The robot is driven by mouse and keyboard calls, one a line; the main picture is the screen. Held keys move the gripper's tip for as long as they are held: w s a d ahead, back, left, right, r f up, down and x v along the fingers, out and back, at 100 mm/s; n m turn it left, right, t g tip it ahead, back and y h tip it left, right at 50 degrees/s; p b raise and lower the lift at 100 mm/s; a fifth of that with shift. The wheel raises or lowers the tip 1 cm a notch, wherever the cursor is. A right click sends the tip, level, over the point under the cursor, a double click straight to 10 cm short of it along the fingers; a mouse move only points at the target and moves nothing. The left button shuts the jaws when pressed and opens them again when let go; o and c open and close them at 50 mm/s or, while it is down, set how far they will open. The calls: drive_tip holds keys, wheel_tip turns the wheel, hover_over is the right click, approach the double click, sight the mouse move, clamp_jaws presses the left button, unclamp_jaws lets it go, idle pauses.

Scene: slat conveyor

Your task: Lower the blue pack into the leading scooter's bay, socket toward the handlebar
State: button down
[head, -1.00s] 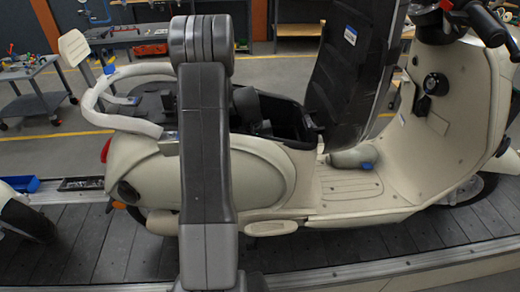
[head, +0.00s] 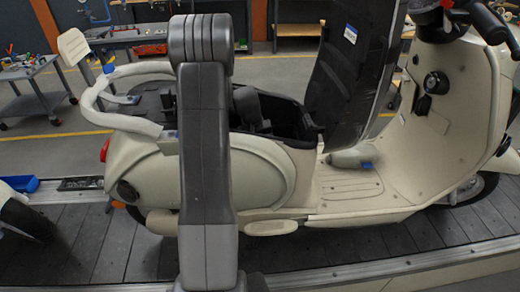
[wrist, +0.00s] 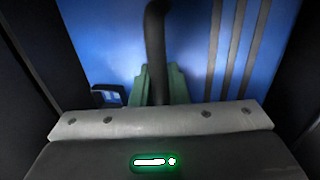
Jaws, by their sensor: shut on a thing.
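The leading scooter (head: 345,205) is cream and stands side-on in the head view, handlebar (head: 489,22) at the right. Its dark seat (head: 352,65) is tipped up, and the black-lined bay (head: 292,125) lies open behind it. My arm stands in front and hides part of the bay. In the wrist view my gripper (wrist: 158,88) has green finger pads closed around the black handle (wrist: 156,40) of the blue pack (wrist: 110,35). A small dark socket-like part (wrist: 108,96) shows at left on the pack. The pack cannot be made out in the head view, so its height over the bay is unclear.
The raised seat stands close to the bay's right side. A pale grab rail (head: 135,72) curves round the scooter's rear. The slat conveyor (head: 90,245) runs beneath, with part of another scooter (head: 20,215) at the left edge. Tool carts (head: 35,85) stand behind.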

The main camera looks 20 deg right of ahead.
drive_tip(key=shift+f+b, duration=1.05)
drive_tip(key=shift+f, duration=0.2)
drive_tip(key=c, duration=1.4)
unclamp_jaws()
drive_tip(key=shift+o, duration=0.4)
drive_tip(key=shift+f, duration=0.15)
wheel_tip(320, 180, up, 14)
drive_tip(key=a+b, duration=0.1)
drive_tip(key=a, duration=0.1)
drive_tip(key=shift+w+a+b, duration=0.3)
drive_tip(key=shift+f, duration=0.15)
drive_tip(key=d+f, duration=0.1)
drive_tip(key=f, duration=0.3)
drive_tip(key=f+p, duration=0.1)
drive_tip(key=f, duration=0.4)
drive_tip(key=d+f, duration=0.1)
drive_tip(key=f, duration=0.3)
drive_tip(key=shift+s+d+f+p, duration=0.25)
drive_tip(key=shift+s+d+p, duration=0.05)
drive_tip(key=shift+s, duration=0.05)
drive_tip(key=shift+r, duration=0.25)
